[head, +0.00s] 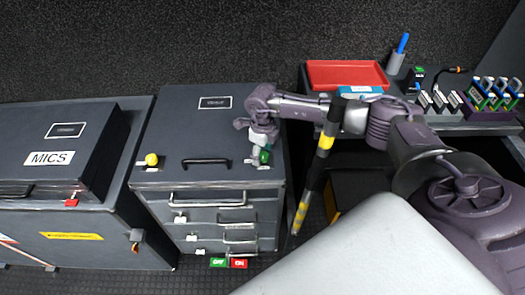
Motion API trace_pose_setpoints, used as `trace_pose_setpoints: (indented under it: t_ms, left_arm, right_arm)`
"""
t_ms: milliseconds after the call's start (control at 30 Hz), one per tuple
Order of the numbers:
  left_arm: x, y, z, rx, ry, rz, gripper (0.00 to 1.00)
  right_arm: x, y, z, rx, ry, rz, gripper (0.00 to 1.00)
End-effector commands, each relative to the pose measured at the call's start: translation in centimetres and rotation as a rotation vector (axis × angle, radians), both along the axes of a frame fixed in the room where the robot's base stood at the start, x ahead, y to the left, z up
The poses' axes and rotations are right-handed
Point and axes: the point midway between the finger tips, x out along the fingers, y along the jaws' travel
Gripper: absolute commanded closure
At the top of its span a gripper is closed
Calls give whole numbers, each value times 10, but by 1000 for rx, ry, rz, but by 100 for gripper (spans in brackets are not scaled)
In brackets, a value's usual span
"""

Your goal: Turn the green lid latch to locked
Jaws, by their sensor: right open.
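The green lid latch (265,157) sits on the right end of the lid of a dark drawer case (205,174). Its green knob is partly covered by my right gripper (261,142), which is open and right above it. I cannot tell whether the fingers touch the knob. A yellow latch (151,159) sits at the left end of the same lid. A black handle (206,161) lies between the two latches. The lid looks shut. My left gripper is out of view.
A case marked MICS (49,158) stands at the left, with a red latch (71,203). A red tray (346,74) and several small devices lie on the back bench. Green and red labels (228,263) show below the drawers.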

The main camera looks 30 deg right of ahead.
Motion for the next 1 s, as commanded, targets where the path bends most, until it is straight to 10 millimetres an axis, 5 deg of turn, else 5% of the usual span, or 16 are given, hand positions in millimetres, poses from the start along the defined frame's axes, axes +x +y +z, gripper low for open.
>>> trace_pose_setpoints:
  t_ms: [300, 667, 1000]
  left_arm:
    - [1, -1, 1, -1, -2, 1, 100]
    - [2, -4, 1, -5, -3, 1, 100]
    - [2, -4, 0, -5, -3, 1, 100]
  right_arm:
    - [0, 0, -3, 0, -1, 0, 36]
    - [0, 0, -3, 0, -1, 0, 94]
    - [0, 0, -3, 0, -1, -47, 96]
